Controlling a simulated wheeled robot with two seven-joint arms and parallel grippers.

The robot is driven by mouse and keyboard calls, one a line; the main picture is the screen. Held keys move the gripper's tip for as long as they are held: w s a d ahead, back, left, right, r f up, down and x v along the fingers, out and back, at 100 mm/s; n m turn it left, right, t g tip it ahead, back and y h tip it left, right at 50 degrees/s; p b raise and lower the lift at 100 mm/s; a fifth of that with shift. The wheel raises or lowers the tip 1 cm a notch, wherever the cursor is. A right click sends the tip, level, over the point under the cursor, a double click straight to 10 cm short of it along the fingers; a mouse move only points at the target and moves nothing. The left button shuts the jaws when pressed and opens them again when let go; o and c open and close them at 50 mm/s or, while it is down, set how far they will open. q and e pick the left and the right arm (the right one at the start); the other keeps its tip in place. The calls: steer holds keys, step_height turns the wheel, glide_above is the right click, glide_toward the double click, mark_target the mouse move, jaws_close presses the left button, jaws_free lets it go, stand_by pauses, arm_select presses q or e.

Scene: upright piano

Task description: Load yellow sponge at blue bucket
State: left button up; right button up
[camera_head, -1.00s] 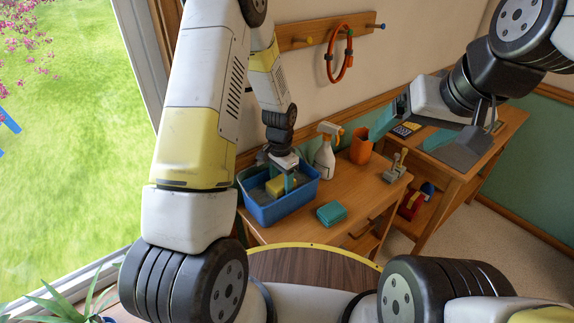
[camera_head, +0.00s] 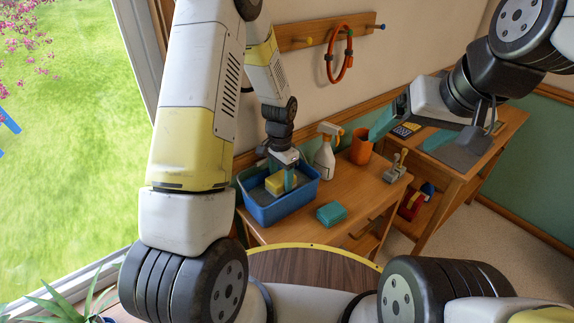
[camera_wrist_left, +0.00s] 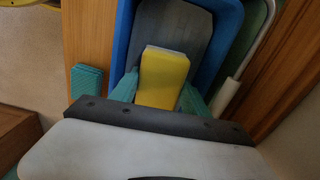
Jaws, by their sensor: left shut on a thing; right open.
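The yellow sponge (camera_head: 279,182) is inside the blue bucket (camera_head: 283,207), an open rectangular tub on the wooden table. In the left wrist view the sponge (camera_wrist_left: 164,78) sits between the two teal fingers, over the bucket's grey floor, with the blue wall (camera_wrist_left: 122,45) on either side. My left gripper (camera_head: 284,180) reaches down into the bucket and is shut on the sponge. Whether the sponge touches the floor I cannot tell. My right gripper (camera_head: 385,122) is open and empty, at the upper right, away from the bucket.
A white spray bottle (camera_head: 325,155) stands just right of the bucket, with an orange cup (camera_head: 361,147) beyond it. A teal block (camera_head: 331,213) lies at the table's front. A small brush-like tool (camera_head: 396,168) is at the right. The table's middle is clear.

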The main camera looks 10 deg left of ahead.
mark_target(281, 177)
arm_select(q)
steer(key=shift+r, duration=2.45)
